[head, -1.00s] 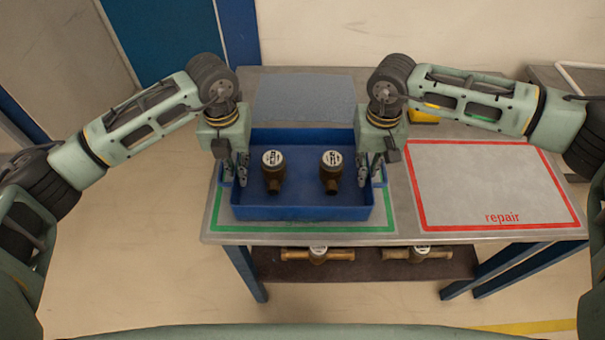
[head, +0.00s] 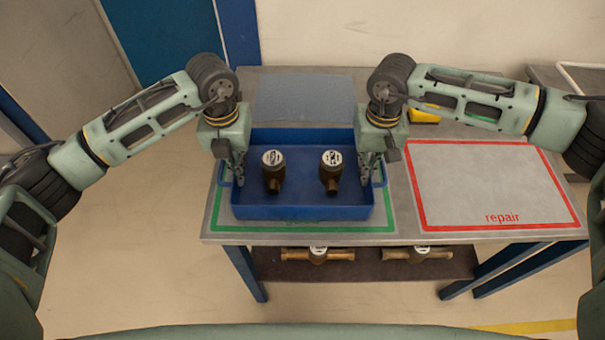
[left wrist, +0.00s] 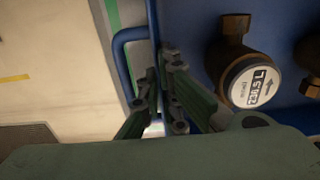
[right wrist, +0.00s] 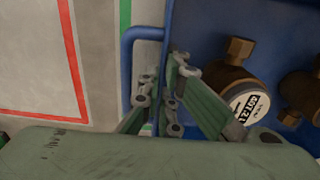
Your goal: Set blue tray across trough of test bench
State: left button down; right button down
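The blue tray (head: 302,213) sits flat on the metal table inside a green outline. Two brass meters with white dials, a left one (head: 273,172) and a right one (head: 331,171), stand in it. My left gripper (head: 238,180) is shut on the tray's left side wall, with one finger on each side in the left wrist view (left wrist: 160,85). My right gripper (head: 369,180) is shut on the right side wall, likewise in the right wrist view (right wrist: 160,85). A handle loop shows beside each gripper. No trough of a test bench can be made out.
A red-outlined area marked repair (head: 490,185) lies empty on the right of the table. A grey flat panel (head: 305,98) lies behind the tray. More brass meters (head: 318,255) lie on the lower shelf. A yellow object (head: 424,116) is at the back.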

pick_arm(q)
jog(key=shift+w+r, duration=0.1)
jog(key=shift+r, duration=0.15)
pick_arm(e)
jog(key=shift+w+r, duration=0.1)
jog(key=shift+r, duration=0.15)
